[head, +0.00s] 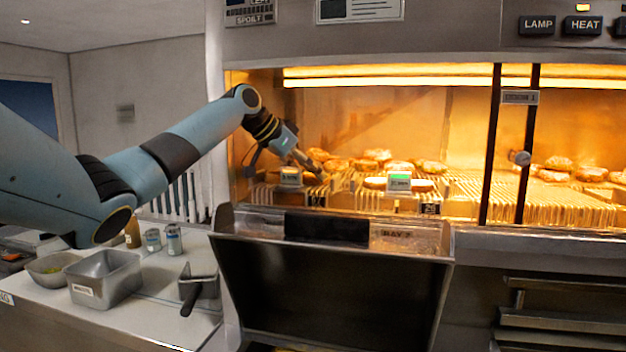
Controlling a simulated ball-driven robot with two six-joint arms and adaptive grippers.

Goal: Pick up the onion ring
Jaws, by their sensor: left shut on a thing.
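My left gripper (316,170) reaches into the lit warming cabinet from the left, pointing down and to the right. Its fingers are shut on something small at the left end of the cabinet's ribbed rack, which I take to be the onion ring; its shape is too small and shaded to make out. Golden fried pieces (372,158) lie on the rack just behind and to the right of the fingertips. My right gripper is not in view.
Small green-lit displays (399,181) stand along the cabinet's front edge. A dark post (490,145) divides the cabinet, with more fried pieces (558,164) beyond it. Metal pans (105,280) and cans sit on the left counter.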

